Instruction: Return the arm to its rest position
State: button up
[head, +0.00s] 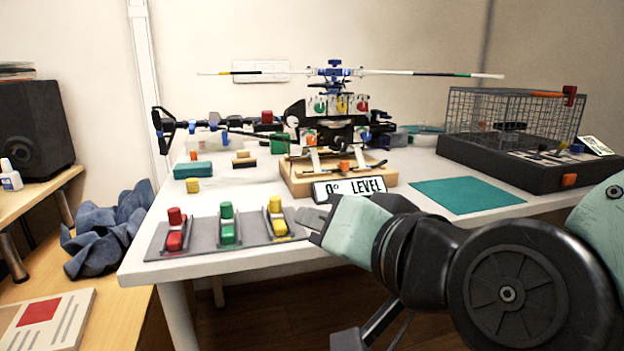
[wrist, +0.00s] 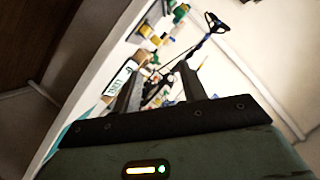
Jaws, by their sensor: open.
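My gripper (head: 314,221) is in front of the white table's near edge in the head view, beside the right end of the grey servo tray and below the "0° LEVEL" sign (head: 349,188). In the wrist view the two fingers of my gripper (wrist: 160,78) stand apart with nothing held between them. My arm reaches in from the right of the head view, bent and in front of the table. The model helicopter (head: 335,115) stands on a wooden stand (head: 300,182) at the table's middle.
The grey tray (head: 195,238) holds red, green and yellow connectors. A teal mat (head: 466,195) lies at right, near a wire cage (head: 515,118) on a dark base. Blue cloth (head: 105,228) and a speaker (head: 36,130) are at left. Floor shows below the table.

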jog(key=s+d+f+n+g+h, duration=0.6)
jog(key=s+d+f+n+g, duration=0.45)
jog(key=f, duration=0.55)
notch_tip(320, 180, up, 30)
jog(key=s+d+m+g+p, duration=0.1)
jog(key=g+p, duration=0.1)
jog(key=p, duration=2.7)
jog(key=shift+s+d+h+p, duration=0.25)
jog(key=shift+s+h+p, duration=0.1)
jog(key=shift+h+p, duration=0.05)
